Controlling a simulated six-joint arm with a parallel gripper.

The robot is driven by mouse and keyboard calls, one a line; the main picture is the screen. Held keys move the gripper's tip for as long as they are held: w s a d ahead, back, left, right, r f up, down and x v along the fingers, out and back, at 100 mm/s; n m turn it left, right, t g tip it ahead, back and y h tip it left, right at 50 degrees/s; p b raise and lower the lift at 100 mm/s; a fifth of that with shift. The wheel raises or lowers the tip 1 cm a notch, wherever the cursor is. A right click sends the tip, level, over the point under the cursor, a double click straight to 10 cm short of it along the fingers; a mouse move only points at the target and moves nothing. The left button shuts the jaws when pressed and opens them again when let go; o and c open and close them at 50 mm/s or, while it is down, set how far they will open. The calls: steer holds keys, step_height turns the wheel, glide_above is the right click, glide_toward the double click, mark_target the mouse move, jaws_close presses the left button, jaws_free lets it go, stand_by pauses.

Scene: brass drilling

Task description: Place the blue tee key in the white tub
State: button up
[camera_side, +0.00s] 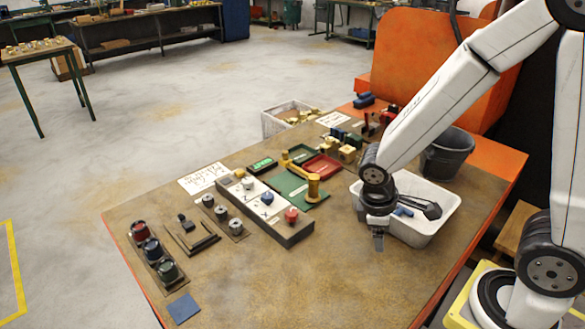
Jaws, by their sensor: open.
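The white tub (447,224) stands on the right part of the table, partly hidden by my arm. A small blue piece (403,211), which looks like the blue tee key, shows inside the tub, just right of my wrist. Its full shape is hidden by dark parts in front of it. My gripper (378,246) points down near the tub's left front corner. It is open, and I see nothing held in it. Whether its tips touch the tabletop cannot be told from this view.
A grey panel with coloured knobs (283,234) lies left of my gripper. Green and red trays (322,168) and brass parts sit behind it. A dark bucket (447,156) stands behind the tub. A row of coloured pots (152,249) is at far left.

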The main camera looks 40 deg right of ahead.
steer(key=shift+w+a+r+m+t+y, duration=0.15)
steer(key=shift+w+r+m+t+y, duration=0.35)
steer(key=shift+m, duration=0.45)
steer(key=shift+w+a+r+m+t+y, duration=0.15)
steer(key=shift+w+r+m+t+y, duration=0.2)
steer(key=shift+m+t, duration=0.5)
steer(key=shift+w+a+r+m+t+y, duration=0.2)
steer(key=shift+r+m+t+y, duration=0.3)
steer(key=shift+m, duration=0.6)
